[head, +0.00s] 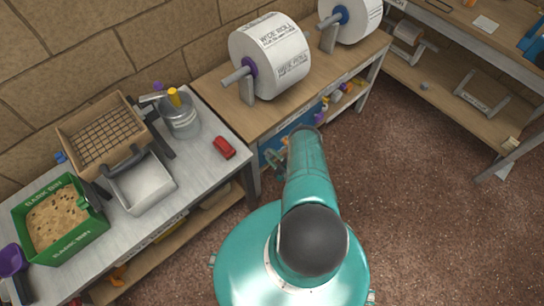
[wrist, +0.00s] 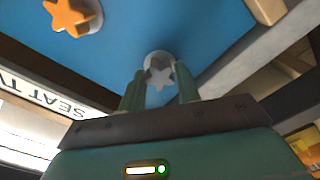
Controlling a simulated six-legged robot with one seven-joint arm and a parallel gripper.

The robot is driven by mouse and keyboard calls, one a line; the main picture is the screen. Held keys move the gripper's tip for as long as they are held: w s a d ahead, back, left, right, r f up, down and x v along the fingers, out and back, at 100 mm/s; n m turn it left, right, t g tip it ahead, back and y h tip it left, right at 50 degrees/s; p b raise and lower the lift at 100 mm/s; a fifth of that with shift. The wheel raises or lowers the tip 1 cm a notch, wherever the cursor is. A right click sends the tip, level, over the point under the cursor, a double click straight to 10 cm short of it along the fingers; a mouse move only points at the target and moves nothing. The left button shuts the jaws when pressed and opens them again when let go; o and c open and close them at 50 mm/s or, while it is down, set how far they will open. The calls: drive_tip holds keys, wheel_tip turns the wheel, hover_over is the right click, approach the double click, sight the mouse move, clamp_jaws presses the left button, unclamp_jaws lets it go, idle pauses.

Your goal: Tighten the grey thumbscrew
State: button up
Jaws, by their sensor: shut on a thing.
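How far the screw is in cannot be told. In the head view my teal arm reaches to the blue panel (head: 270,152) under the wooden bench, and the grey thumbscrew cannot be made out there.
An orange star knob (wrist: 72,15) sits on the same panel, upper left in the wrist view. A white label (wrist: 48,98) with upside-down lettering borders the panel. Above are the wooden bench (head: 222,88) and a large paper roll (head: 270,55). The brown floor (head: 420,200) on the right is clear.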

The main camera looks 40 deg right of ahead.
sight(272, 156)
drive_tip(key=m, duration=1)
drive_tip(key=o, duration=1)
drive_tip(key=shift+c, duration=0.2)
drive_tip(key=shift+s, duration=0.1)
drive_tip(key=shift+s, duration=1.95)
